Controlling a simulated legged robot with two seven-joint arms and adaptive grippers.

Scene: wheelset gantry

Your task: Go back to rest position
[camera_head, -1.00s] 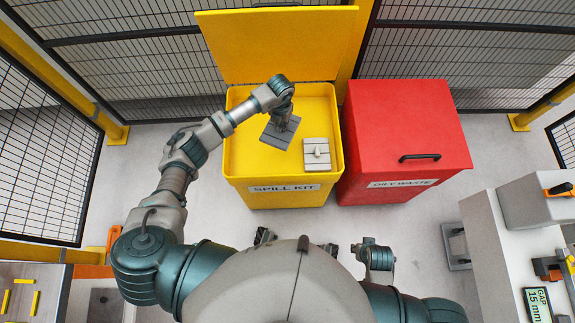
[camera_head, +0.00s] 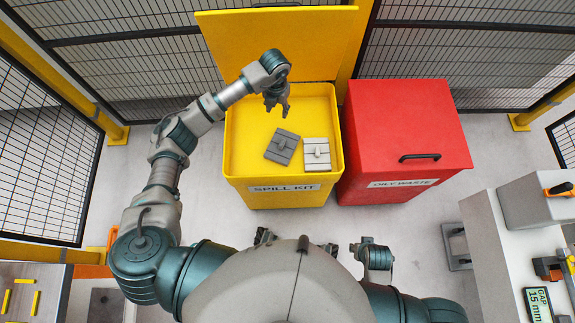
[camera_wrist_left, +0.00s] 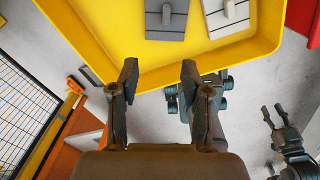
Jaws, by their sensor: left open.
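My left gripper (camera_head: 277,103) is open and empty above the back part of the yellow spill kit bin (camera_head: 240,172). Its two fingers also show apart in the left wrist view (camera_wrist_left: 157,85), with nothing between them. A dark grey pad with a small handle (camera_head: 282,147) lies tilted in the bin, apart from the gripper. A light grey pad (camera_head: 317,154) lies to its right. Both pads show at the top of the left wrist view, the dark one (camera_wrist_left: 166,20) left of the light one (camera_wrist_left: 228,14). My right gripper's jaws are not clear near my body.
The bin's yellow lid (camera_head: 275,45) stands open behind it. A closed red oily waste bin (camera_head: 400,125) stands close on the right. Mesh fencing (camera_head: 140,75) surrounds the area. A grey bench (camera_head: 500,250) is at the right. Floor left of the bin is clear.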

